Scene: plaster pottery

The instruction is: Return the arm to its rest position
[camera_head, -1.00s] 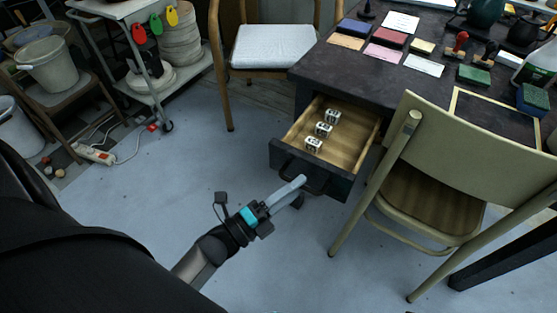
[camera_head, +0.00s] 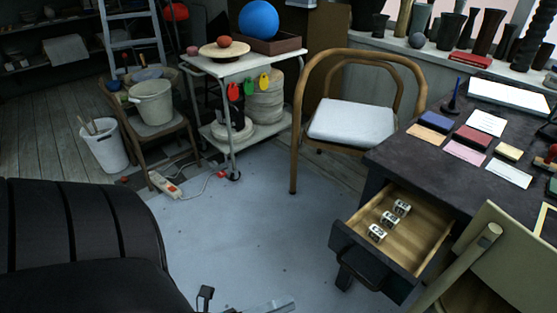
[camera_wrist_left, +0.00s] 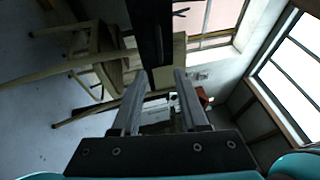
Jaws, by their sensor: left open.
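My left gripper shows at the bottom edge of the head view (camera_head: 270,306), where only its grey fingers and a small dark part of the wrist are in frame. In the left wrist view its two fingers (camera_wrist_left: 160,75) stand apart with nothing between them, so it is open. It is in front of the pulled-out desk drawer (camera_head: 358,258) and to its left, apart from it. Three small white cubes with dark marks (camera_head: 389,218) lie in a row in the drawer. My right gripper is not in view.
The dark desk (camera_head: 430,165) stands at right, with a pale green chair (camera_head: 480,255) in front. A wooden chair with a white seat (camera_head: 350,122) stands behind the drawer. A white trolley (camera_head: 240,65) and a power strip (camera_head: 165,185) are at left. The middle floor is clear.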

